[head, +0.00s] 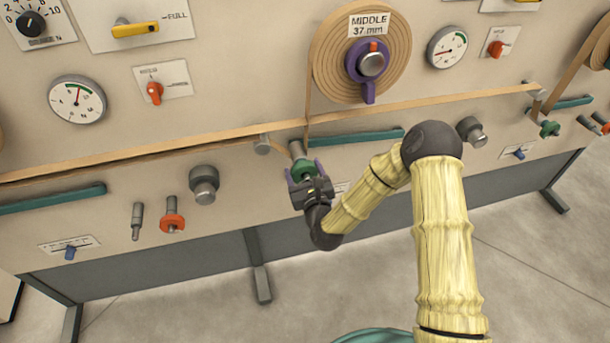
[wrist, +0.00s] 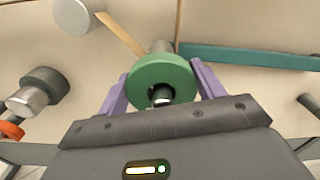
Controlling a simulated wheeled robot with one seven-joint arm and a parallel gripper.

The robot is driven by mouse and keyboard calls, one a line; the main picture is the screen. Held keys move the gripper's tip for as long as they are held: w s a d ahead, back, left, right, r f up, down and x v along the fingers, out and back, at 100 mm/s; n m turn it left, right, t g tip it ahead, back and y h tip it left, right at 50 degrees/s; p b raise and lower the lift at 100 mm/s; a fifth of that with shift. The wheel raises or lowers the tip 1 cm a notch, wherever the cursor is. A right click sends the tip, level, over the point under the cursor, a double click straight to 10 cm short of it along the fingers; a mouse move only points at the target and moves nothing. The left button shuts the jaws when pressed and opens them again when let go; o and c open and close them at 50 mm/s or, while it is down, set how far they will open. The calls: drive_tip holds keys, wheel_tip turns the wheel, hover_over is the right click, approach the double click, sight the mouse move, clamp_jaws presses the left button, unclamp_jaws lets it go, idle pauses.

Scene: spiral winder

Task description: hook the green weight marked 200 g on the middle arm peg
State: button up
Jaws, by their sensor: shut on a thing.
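The green weight (head: 303,167) is a thick ring held between the purple fingers of my gripper (head: 304,173). In the wrist view the green weight (wrist: 160,74) faces me between both fingers (wrist: 161,85). A dark, round metal end shows inside its hole. A grey peg (head: 296,149) stands out from the panel right behind the weight and lines up with it; it also shows in the wrist view (wrist: 160,46). The weight looks to be at or around this peg, but I cannot tell how far. No 200 g mark is readable. The MIDDLE sign (head: 369,25) is above and to the right.
A tan strip runs over a grey roller (head: 262,145) close to the left of the weight. A grey knob (head: 204,184), an orange weight on a peg (head: 173,221) and a bare peg (head: 137,221) are further left. A teal bar (head: 358,137) is to the right.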

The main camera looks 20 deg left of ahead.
drive_tip(key=shift+w+a+f+b, duration=0.1)
drive_tip(key=shift+w+f+b, duration=0.1)
drive_tip(key=shift+b, duration=0.1)
